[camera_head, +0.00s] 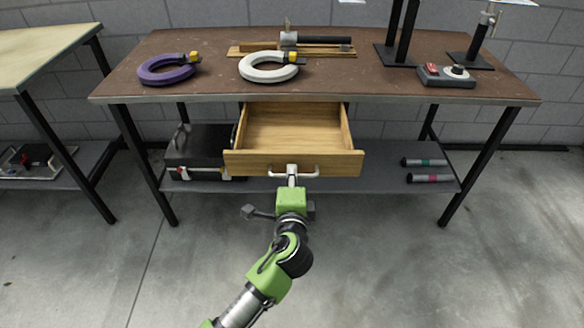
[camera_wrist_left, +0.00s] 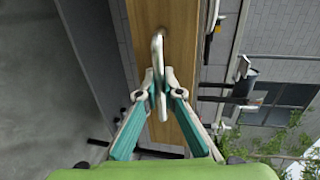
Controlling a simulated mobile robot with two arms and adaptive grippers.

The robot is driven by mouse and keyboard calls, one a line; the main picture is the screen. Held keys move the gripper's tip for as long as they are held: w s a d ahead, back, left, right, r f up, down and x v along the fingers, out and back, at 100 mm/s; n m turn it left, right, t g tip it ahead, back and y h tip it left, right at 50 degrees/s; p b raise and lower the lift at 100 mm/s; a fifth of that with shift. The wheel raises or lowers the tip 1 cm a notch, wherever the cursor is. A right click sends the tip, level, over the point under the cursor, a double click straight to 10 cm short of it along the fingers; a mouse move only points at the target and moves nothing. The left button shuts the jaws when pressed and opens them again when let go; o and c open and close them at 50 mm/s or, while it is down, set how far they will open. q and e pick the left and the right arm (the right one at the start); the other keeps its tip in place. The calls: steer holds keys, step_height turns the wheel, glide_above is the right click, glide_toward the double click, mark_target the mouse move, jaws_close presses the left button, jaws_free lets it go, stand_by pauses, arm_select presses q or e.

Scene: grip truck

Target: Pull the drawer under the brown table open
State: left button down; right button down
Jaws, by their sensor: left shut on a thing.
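The wooden drawer (camera_head: 293,163) hangs under the brown table (camera_head: 340,82) and stands well open, with its empty inside in view. Its metal handle (camera_head: 312,173) is on the front face; it also shows in the left wrist view (camera_wrist_left: 158,52). My left gripper (camera_head: 292,171) is at the middle of the handle. In the left wrist view its two fingers (camera_wrist_left: 158,85) are closed around the handle bar. The drawer front (camera_wrist_left: 178,15) is just beyond the fingertips there. My right gripper is in neither view.
On the tabletop are a purple ring (camera_head: 163,72), a white ring (camera_head: 268,68), a clamp-like tool (camera_head: 310,42) and a red-and-grey device (camera_head: 446,76). A black case (camera_head: 203,148) and cylinders (camera_head: 428,178) lie on the lower shelf. The floor in front is clear.

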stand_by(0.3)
arm_select(q)
steer(key=c, duration=2.5)
jaws_free()
steer(key=shift+s, duration=0.15)
steer(key=v, duration=1.1)
steer(key=shift+s, duration=0.4)
steer(key=shift+a, duration=0.15)
